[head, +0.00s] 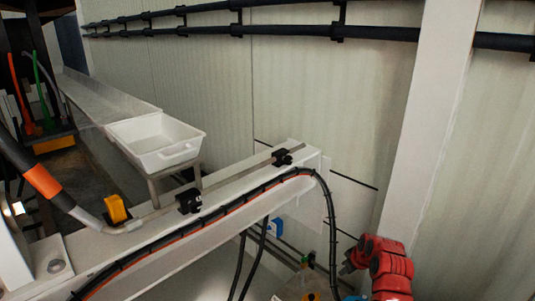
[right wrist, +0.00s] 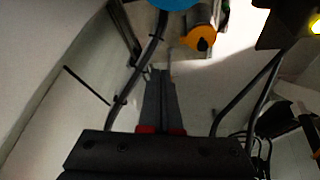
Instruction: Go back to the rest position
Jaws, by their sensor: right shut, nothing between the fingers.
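My right gripper (head: 347,267) shows at the lower right of the head view, at the end of my red arm and beside the end of the white beam. In the right wrist view its two grey fingers (right wrist: 159,75) lie together, shut with nothing between them. My left gripper is in neither view.
A white beam (head: 240,187) carries a metal pipe and black and orange cables. A white tub (head: 158,155) stands behind it. A white post (head: 425,130) rises at the right. The wrist view shows a black cable (right wrist: 140,75) and an orange-yellow part (right wrist: 199,38) near the fingers.

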